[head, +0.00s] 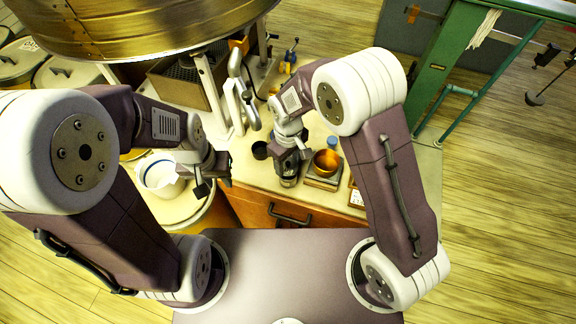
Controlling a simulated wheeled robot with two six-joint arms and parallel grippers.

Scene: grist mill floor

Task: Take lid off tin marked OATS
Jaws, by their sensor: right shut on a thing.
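A small greyish tin (288,181) stands on the bench top near its front edge, mostly hidden under my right gripper (289,160). My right gripper comes down from above and is shut at the top of this tin, on what seems to be its lid. No OATS marking can be read, and the lid's edge is hidden by the fingers. My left gripper (213,184) is open and empty, to the left of the tin, beside the white bucket and near the bench's left edge.
A copper bowl (326,162) on a scale stands just right of the tin. A dark cup (260,150) is to its left. A white bucket (160,175) sits on a barrel at left. A large brass-coloured drum (140,30) overhangs the back left.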

